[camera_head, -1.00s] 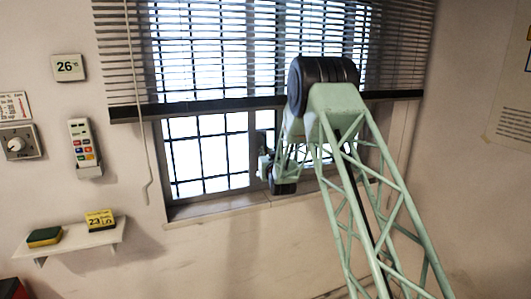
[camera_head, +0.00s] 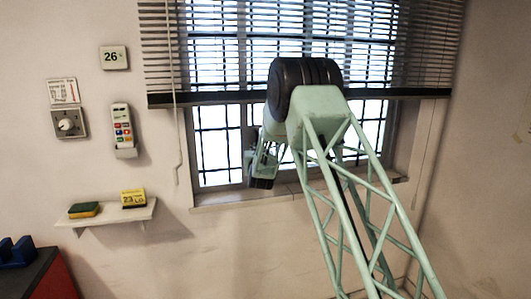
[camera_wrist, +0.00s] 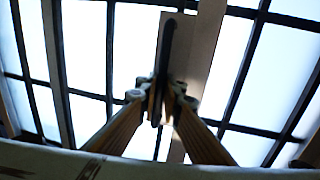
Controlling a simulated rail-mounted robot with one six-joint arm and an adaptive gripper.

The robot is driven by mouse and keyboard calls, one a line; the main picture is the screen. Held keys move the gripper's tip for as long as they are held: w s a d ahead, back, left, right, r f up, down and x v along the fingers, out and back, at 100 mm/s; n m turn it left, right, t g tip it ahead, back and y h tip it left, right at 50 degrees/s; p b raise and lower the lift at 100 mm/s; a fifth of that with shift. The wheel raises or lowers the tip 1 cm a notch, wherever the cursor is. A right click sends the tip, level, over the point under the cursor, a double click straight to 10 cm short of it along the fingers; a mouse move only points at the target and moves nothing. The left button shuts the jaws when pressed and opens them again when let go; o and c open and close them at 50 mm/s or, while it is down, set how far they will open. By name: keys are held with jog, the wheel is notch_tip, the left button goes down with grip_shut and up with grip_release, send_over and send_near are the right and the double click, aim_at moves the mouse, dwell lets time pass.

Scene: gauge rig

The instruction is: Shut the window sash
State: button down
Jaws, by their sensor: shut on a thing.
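The barred window (camera_head: 214,150) shows in the head view below a half-lowered blind. My gripper (camera_wrist: 160,108) is shut on a dark upright handle (camera_wrist: 168,45) in the wrist view, one finger on each side. The handle is on a pale upright stile (camera_wrist: 200,50) of the window sash. In the head view my wrist is in front of the window's lower left part, and my arm hides much of the window behind it. My fingertips cannot be made out there. I cannot tell how wide the sash stands open.
The blind's dark bottom rail (camera_head: 200,98) hangs just above my wrist, with a cord (camera_head: 177,150) at left. The sill (camera_head: 222,198) runs below. A small shelf (camera_head: 108,217) with a sponge (camera_head: 84,209) and a yellow box (camera_head: 133,198) is at lower left. A remote (camera_head: 123,128) hangs above.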

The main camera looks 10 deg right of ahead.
jog(key=s+a+b, duration=0.1)
jog(key=s+a, duration=0.1)
jog(key=a, duration=1.9)
jog(key=shift+s, duration=0.3)
jog(key=c, duration=2.8)
grip_release()
jog(key=shift+a, duration=0.2)
jog(key=shift+d, duration=0.1)
jog(key=shift+s, duration=0.1)
jog(key=s, duration=1.1)
jog(key=shift+s+a, duration=0.4)
jog(key=shift+r, duration=0.15)
